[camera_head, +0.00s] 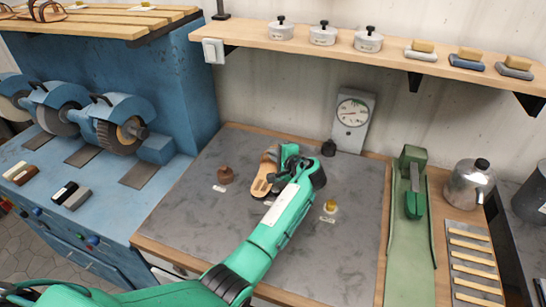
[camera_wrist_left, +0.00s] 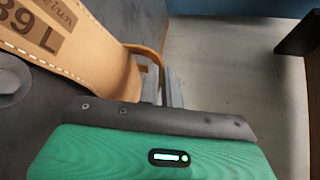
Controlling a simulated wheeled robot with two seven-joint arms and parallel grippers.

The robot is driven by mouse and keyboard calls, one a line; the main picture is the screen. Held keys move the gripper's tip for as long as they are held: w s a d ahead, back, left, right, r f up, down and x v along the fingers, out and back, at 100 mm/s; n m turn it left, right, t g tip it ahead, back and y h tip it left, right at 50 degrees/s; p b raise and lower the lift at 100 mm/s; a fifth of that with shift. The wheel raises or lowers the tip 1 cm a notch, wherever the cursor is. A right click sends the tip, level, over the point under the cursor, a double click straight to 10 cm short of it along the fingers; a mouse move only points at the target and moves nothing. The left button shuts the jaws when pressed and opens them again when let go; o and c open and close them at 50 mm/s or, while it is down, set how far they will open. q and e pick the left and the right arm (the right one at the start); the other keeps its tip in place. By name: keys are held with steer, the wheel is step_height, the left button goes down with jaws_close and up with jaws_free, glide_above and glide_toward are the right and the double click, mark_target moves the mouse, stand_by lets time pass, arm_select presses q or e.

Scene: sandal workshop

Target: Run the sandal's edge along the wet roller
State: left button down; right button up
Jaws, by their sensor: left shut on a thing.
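The tan sandal (camera_head: 262,178) is at the middle of the grey-topped bench, partly hidden by my left gripper (camera_head: 279,166). In the left wrist view its sole (camera_wrist_left: 85,45) carries a dark "39 L" mark, and a brown strap (camera_wrist_left: 150,52) runs to the grey fingers of my left gripper (camera_wrist_left: 166,86). The gripper is shut on the sandal. I cannot tell whether the sandal touches the bench. A small brown pot-like thing (camera_head: 225,174) stands left of the sandal. I cannot tell for sure which thing is the wet roller. My right gripper is not in view.
The grey bench top (camera_head: 190,225) has free room at front left. A small yellow piece (camera_head: 330,206) lies right of my arm. A dial gauge (camera_head: 352,113) stands behind. A green channel device (camera_head: 410,240) and a kettle (camera_head: 468,184) are right; blue grinders (camera_head: 122,118) are left.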

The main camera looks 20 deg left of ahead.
mark_target(276, 146)
arm_select(q)
steer(key=shift+w+b, duration=0.5)
steer(key=shift+w, duration=0.15)
steer(key=shift+w+d+b, duration=0.1)
steer(key=shift+w+b, duration=0.3)
steer(key=shift+w, duration=0.1)
stand_by(0.3)
steer(key=shift+w+d, duration=0.1)
steer(key=shift+w, duration=0.1)
stand_by(1.0)
steer(key=shift+w+d+b, duration=0.15)
steer(key=shift+w+b, duration=0.55)
stand_by(1.8)
steer(key=shift+a+p, duration=0.3)
steer(key=shift+a, duration=0.45)
